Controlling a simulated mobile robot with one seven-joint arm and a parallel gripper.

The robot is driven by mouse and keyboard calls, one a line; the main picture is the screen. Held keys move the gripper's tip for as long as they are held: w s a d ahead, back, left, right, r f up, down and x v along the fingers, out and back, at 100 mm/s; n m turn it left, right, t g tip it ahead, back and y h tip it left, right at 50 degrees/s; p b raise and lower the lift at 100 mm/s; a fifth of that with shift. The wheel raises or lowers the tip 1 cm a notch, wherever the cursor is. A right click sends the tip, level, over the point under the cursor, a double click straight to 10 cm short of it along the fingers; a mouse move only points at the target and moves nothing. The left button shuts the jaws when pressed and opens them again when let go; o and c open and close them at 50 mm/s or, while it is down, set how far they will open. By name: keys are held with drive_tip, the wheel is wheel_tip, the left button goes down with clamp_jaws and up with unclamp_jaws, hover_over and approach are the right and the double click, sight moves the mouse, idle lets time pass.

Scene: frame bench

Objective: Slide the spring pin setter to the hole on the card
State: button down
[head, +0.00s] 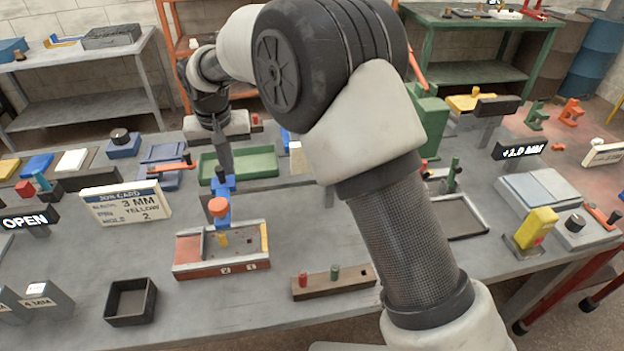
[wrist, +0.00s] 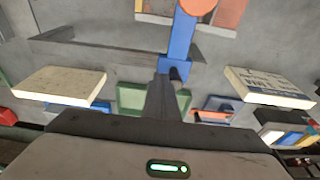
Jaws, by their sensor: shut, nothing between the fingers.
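The spring pin setter (head: 222,200) is a blue arm with an orange knob on top, standing over an orange-sided fixture tray (head: 190,270) with small numbered labels on its front. A yellow piece (head: 222,240) shows below the knob. The job card (head: 125,203) stands to the left and reads 3 MM, YELLOW, HOLE 2. My gripper (head: 222,160) is shut and empty, pointing down just behind the setter's blue rear end. In the wrist view my shut fingers (wrist: 160,95) are beside the blue arm (wrist: 180,45); I cannot tell whether they touch.
A green tray (head: 250,165) lies behind the setter. A black open box (head: 130,302) and a wooden block with red and green pegs (head: 335,282) are in front. An OPEN sign (head: 25,221) is at left. Bare bench lies between the black box and the peg block.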

drive_tip(key=shift+s+a, duration=0.2)
drive_tip(key=shift+a, duration=0.4)
drive_tip(key=shift+w+d, duration=0.25)
drive_tip(key=shift+d, duration=0.55)
wheel_tip(320, 180, up, 7)
drive_tip(key=p, duration=0.4)
drive_tip(key=shift+p, duration=0.3)
